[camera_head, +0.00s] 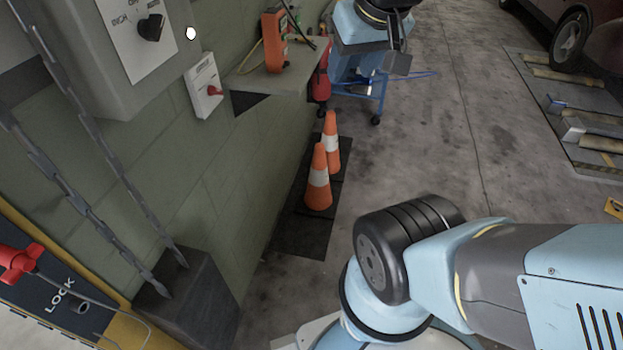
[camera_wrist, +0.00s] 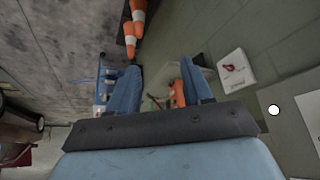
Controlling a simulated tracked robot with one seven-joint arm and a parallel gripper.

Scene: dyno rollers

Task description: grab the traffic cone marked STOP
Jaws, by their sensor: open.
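Two orange traffic cones with white bands stand upright on dark mats by the green wall. In the head view the nearer cone (camera_head: 318,184) partly overlaps the farther cone (camera_head: 332,147). No STOP lettering is readable on either. Both also show at the top edge of the wrist view, one cone (camera_wrist: 130,42) whole or nearly so and another cone (camera_wrist: 138,10) cut by the edge. My gripper (camera_wrist: 160,66) is open, with its two blue fingers apart and nothing held between them. The cones lie beyond the fingertips, not touching them.
A grey shelf (camera_head: 273,82) juts from the wall, with an orange device (camera_head: 274,40) on it. A blue cart (camera_head: 362,88) stands behind the cones. A dark block with chains (camera_head: 188,300) is at lower left. The concrete floor (camera_head: 440,130) right of the cones is clear.

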